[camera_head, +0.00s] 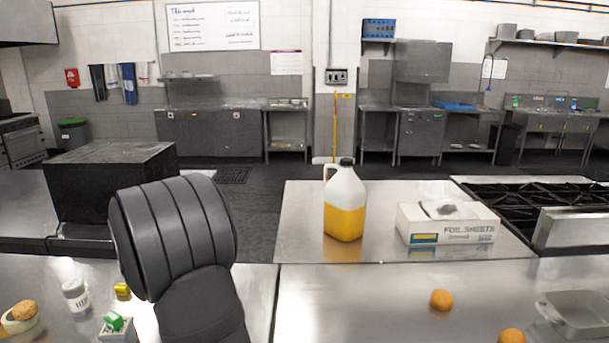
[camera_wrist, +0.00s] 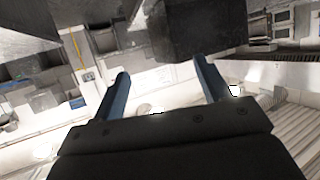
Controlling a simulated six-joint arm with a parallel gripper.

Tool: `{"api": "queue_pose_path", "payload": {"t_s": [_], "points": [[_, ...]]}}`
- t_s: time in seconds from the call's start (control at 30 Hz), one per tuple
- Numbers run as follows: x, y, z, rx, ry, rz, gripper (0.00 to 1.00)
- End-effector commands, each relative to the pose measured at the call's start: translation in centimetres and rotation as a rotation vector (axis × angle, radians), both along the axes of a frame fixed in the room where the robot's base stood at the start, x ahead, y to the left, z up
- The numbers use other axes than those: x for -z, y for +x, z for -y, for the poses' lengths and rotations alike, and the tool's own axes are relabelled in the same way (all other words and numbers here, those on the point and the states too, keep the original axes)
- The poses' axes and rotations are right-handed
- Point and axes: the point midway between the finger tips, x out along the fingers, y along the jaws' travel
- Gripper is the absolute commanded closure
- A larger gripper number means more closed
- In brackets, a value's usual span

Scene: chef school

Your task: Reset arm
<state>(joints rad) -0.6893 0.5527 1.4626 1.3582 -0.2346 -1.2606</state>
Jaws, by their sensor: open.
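My gripper (camera_wrist: 160,85) shows in the wrist view with its two blue-grey fingers spread wide apart and nothing between them. Beyond the fingers are a dark box shape and the kitchen, seen tilted. In the head view my dark, ribbed arm rises from the bottom edge left of the middle, above the steel counter (camera_head: 330,300). The gripper's fingers cannot be made out in the head view. The arm hides part of the counter behind it.
A yellow-filled jug (camera_head: 344,205) and a foil sheets box (camera_head: 447,224) stand on the counter. Orange balls (camera_head: 441,299) and a metal tray (camera_head: 575,314) are at right. A white jar (camera_head: 75,294) and small items are left. A black box (camera_head: 110,180) stands behind the arm.

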Motion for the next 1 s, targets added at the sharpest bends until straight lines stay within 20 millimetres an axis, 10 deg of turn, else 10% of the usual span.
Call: {"api": "queue_pose_path", "payload": {"t_s": [1.0], "points": [[-3.3, 8.6, 18.4, 0.298, -0.003, 0.015, 0.3]]}}
